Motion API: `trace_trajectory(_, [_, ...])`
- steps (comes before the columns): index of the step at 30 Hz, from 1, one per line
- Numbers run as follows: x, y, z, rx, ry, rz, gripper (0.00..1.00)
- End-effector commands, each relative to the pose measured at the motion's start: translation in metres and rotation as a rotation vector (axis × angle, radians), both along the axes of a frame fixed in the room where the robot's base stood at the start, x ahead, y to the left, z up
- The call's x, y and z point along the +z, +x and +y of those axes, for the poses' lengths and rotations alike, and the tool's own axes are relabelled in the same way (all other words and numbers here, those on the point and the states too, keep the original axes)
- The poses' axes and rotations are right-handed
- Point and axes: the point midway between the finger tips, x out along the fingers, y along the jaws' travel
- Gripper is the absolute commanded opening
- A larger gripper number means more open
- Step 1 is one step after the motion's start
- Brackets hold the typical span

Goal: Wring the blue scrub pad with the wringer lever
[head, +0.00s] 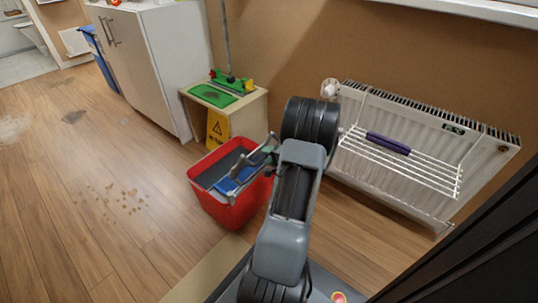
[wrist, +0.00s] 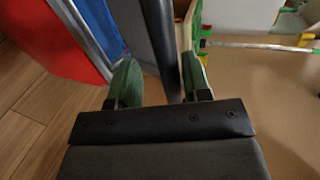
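A red bucket (head: 222,212) with a grey wringer on top stands on the floor left of my arm. A blue pad (head: 236,180) shows in the wringer, partly covered by grey bars; a blue surface (wrist: 98,22) also shows in the wrist view, beside the red bucket wall (wrist: 45,40). My gripper (wrist: 158,78) has two green fingertips, open. A dark grey bar, seemingly the wringer lever (wrist: 162,35), runs between the fingers with a visible gap on the left finger's side. Contact on the right side cannot be told. In the head view my arm mostly hides the gripper.
A small wooden stand (head: 250,116) with a green top and a yellow caution sign (head: 217,128) stands behind the bucket. A white radiator (head: 415,135) with a drying rack holding a purple roll (head: 388,143) is at right. A white cabinet (head: 160,65) stands behind; floor at left is open, with brown stains (head: 122,196).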

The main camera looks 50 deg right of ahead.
Motion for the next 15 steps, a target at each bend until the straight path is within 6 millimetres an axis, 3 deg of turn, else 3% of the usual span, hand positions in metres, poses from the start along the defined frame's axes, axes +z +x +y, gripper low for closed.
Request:
trace_trajectory(5, [0.007, -0.011, -0.001, -0.003, -0.002, -0.001, 0.44])
trace_trajectory(15, [0.029, -0.076, -0.001, -0.006, 0.0, 0.0, 0.44])
